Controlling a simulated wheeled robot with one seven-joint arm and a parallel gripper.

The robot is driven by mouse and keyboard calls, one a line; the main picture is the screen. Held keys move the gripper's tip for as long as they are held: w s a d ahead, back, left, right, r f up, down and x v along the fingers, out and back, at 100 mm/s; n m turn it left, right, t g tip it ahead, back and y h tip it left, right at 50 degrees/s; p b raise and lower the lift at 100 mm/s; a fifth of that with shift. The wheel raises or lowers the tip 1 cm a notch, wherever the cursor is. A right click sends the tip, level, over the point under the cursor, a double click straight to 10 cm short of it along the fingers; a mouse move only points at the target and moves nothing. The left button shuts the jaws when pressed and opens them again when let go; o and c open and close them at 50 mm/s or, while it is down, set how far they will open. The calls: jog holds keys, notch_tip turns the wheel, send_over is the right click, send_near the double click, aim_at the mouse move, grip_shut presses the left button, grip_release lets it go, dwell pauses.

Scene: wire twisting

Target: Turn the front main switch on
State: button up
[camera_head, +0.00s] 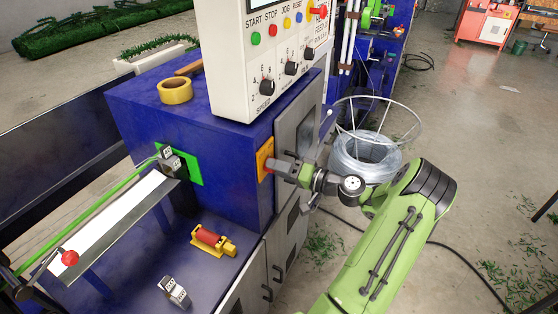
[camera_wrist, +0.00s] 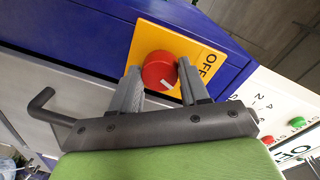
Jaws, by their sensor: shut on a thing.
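The front main switch is a red round knob (camera_wrist: 159,71) on a yellow plate (camera_wrist: 190,48) marked OFF, on the blue machine's front. A white line shows on the knob's face. In the head view the yellow plate (camera_head: 264,158) is partly hidden by my gripper, with a bit of the red knob (camera_head: 269,165) showing. My gripper (camera_wrist: 160,82) is shut on the knob, one finger on each side of it. In the head view my gripper (camera_head: 277,167) reaches the plate from the right.
The white control panel (camera_head: 262,60) with buttons and dials stands above the switch. Grey cabinet doors (camera_head: 297,125) are right beside it. A wire coil (camera_head: 364,155) stands on the floor behind my arm. A yellow tape roll (camera_head: 175,91) lies on the machine top.

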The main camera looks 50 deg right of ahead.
jog(key=shift+m+p, duration=1.65)
jog(key=shift+m, duration=0.45)
jog(key=o, duration=1.1)
jog(key=shift+d, duration=0.1)
jog(key=shift+c, duration=0.2)
jog(key=shift+s, duration=0.1)
jog(key=v, duration=1.5)
jog(key=shift+s+d, duration=0.25)
